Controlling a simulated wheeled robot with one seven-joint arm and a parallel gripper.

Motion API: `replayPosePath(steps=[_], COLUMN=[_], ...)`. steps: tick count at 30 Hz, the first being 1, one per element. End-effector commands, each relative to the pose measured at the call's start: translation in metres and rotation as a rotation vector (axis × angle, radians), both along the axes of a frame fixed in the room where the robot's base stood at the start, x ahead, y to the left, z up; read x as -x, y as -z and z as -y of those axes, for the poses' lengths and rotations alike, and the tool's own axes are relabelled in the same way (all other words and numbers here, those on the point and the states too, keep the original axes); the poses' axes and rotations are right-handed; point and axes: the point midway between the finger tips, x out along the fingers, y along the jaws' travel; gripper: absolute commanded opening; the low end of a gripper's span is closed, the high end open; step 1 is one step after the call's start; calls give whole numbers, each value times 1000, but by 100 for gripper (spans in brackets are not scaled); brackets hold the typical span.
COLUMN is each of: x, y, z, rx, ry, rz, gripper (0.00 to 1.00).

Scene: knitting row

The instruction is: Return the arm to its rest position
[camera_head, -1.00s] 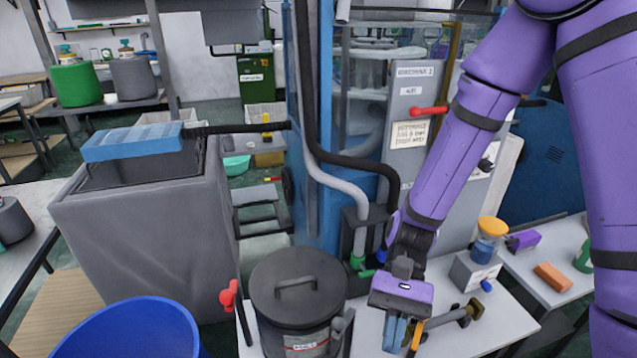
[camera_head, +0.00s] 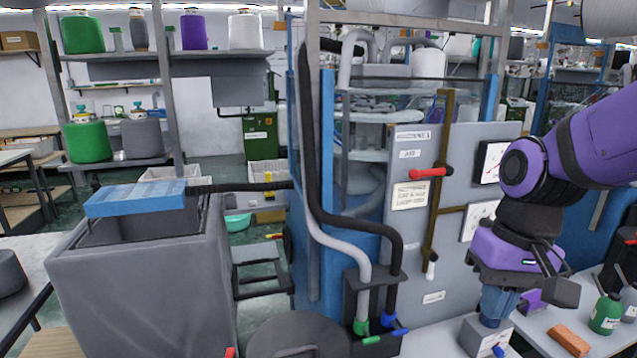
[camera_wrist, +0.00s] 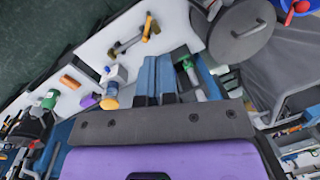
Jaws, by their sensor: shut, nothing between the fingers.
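My purple arm (camera_head: 600,140) reaches in from the right in the head view and bends down at the wrist. My gripper (camera_head: 492,318) hangs over the right side of the bench, with its blue fingers pointing down and overlapping the view of a small grey box (camera_head: 484,338). In the wrist view my gripper (camera_wrist: 156,60) has its two blue fingers side by side, shut and empty. The fingers look clear of the bench top. A yellow-capped jar (camera_wrist: 112,90) by the box shows left of the fingers there; the gripper hides it in the head view.
A grey panel (camera_head: 440,275) with a red-handled lever (camera_head: 427,173) stands behind the bench. Black and pale hoses run to a dark block (camera_head: 372,295). A lidded pot (camera_wrist: 240,28) and a rod-like tool (camera_wrist: 128,44) lie below. An orange block (camera_head: 569,340) and green bottle (camera_head: 606,313) are right.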

Motion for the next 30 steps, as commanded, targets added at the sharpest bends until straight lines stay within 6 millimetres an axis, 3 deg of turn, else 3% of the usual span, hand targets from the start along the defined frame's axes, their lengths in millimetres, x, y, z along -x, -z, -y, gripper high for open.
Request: replayPosePath(steps=[9,15,21,30], x=[21,38,47,48], y=[-61,-88,-100,-102], z=[39,58,68,68], rx=[68,109,129,131], ry=[-6,-5,-3,-3], rz=[312,464,534,541], gripper=[0,0,0,0])
